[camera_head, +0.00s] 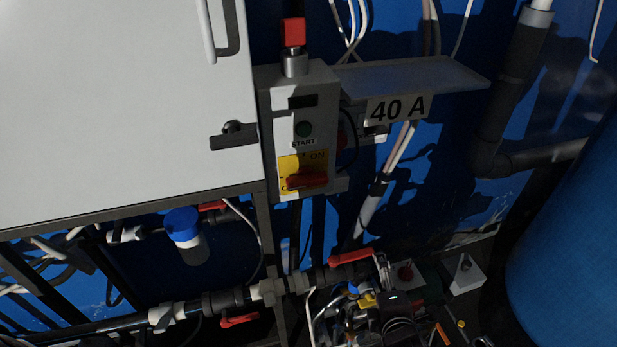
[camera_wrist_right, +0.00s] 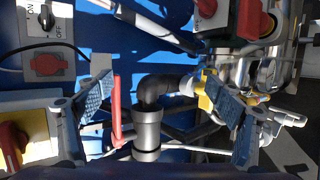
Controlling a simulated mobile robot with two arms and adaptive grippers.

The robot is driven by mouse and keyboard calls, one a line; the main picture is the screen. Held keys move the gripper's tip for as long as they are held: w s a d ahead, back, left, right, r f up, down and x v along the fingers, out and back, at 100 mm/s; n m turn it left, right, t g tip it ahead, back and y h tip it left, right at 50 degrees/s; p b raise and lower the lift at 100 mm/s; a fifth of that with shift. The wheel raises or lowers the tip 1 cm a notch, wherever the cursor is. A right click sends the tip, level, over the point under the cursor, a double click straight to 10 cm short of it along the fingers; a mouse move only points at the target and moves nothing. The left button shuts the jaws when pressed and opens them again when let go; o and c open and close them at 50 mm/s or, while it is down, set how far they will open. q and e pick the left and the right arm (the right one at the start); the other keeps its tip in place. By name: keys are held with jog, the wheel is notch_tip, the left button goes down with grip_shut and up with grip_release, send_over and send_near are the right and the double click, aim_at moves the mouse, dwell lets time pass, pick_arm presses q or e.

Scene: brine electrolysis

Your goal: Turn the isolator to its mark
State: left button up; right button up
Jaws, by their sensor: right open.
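The isolator is a red rotary handle (camera_head: 306,180) on a yellow plate (camera_head: 288,164) low on the grey control box. The handle lies roughly level, below the plate's "ON" lettering. In the right wrist view a red knob (camera_wrist_right: 13,146) on a yellow plate (camera_wrist_right: 42,128) shows at the lower left edge, partly cut off; it looks like the isolator. My right gripper (camera_wrist_right: 158,90) is open, its blue-padded fingers wide apart. The knob lies outside the left finger, not between the fingers. I cannot pick out this gripper in the head view. My left gripper is in neither view.
A white cabinet (camera_head: 110,110) stands left. Pipes and a red-handled valve (camera_head: 350,257) lie below.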

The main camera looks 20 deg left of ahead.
jog(key=w+a+r+n+t+y, duration=0.1)
jog(key=a+r+n, duration=0.2)
jog(key=r+n, duration=0.15)
jog(key=w+a+r+n+t+y, duration=0.1)
jog(key=a+r+n+t+y, duration=0.1)
jog(key=a+r+n, duration=0.3)
jog(key=n+y, duration=0.4)
jog(key=n, duration=0.7)
send_near(309, 182)
jog(key=x, duration=0.4)
jog(key=shift+m+t, duration=0.35)
jog(key=shift+t, duration=0.05)
jog(key=p+x, duration=0.1)
jog(key=x, duration=0.4)
jog(key=shift+w+a+f, duration=0.2)
jog(key=shift+w+a, duration=0.05)
jog(key=shift+a, duration=0.05)
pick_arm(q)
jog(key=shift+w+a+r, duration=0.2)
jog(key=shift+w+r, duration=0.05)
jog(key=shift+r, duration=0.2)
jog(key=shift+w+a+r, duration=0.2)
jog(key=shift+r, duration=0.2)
pick_arm(e)
jog(key=shift+w+a, duration=0.3)
jog(key=shift+w, duration=0.25)
jog(key=shift+c, duration=0.4)
jog(key=c, duration=1.1)
jog(key=shift+f, duration=0.1)
